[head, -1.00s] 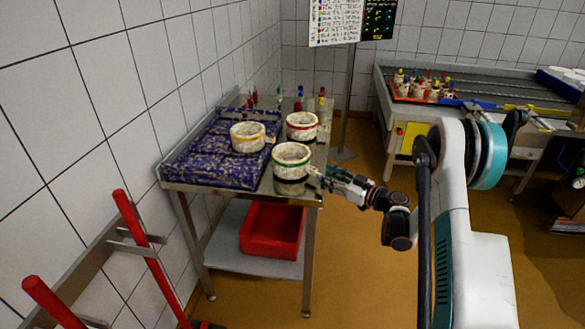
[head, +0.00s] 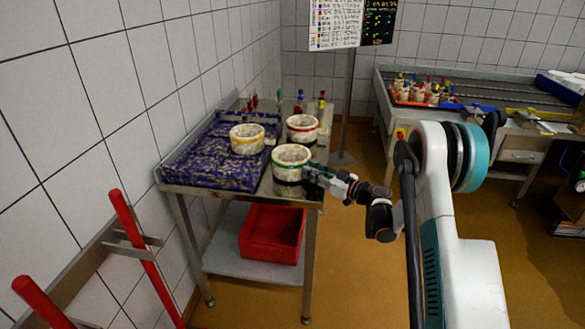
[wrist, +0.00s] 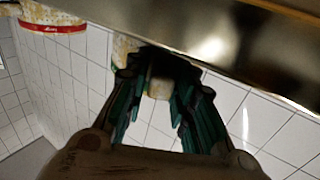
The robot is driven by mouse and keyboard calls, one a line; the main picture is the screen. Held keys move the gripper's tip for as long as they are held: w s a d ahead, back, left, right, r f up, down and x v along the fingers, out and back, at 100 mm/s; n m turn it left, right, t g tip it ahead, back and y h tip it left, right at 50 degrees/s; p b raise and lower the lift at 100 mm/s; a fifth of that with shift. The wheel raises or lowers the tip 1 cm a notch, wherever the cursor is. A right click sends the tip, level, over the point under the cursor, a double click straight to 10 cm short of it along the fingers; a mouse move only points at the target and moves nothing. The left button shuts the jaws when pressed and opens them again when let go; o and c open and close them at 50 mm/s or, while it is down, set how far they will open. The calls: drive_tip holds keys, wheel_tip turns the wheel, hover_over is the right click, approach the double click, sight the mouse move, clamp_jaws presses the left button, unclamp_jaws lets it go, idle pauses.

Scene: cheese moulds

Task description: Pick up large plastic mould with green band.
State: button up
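The large white mould with a green band (head: 291,157) stands upright near the front right of the metal table. My gripper (head: 309,173) is at the mould's right side, level with its lower part. In the head view I cannot tell whether they touch. In the wrist view my gripper's (wrist: 158,72) teal-lined fingers are spread apart. A pale, curved surface shows between and behind the fingertips, partly hidden by them. I cannot tell for sure which mould that is.
A red-banded mould (head: 302,127) stands just behind, and a yellow-banded mould (head: 247,138) sits on the blue speckled tray (head: 205,172) to the left. Small coloured items stand at the table's back. A red crate (head: 271,235) is on the shelf below. Floor to the right is clear.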

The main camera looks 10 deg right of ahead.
clamp_jaws()
wheel_tip(320, 180, up, 20)
drive_tip(key=p, duration=0.6)
drive_tip(key=shift+p, duration=0.35)
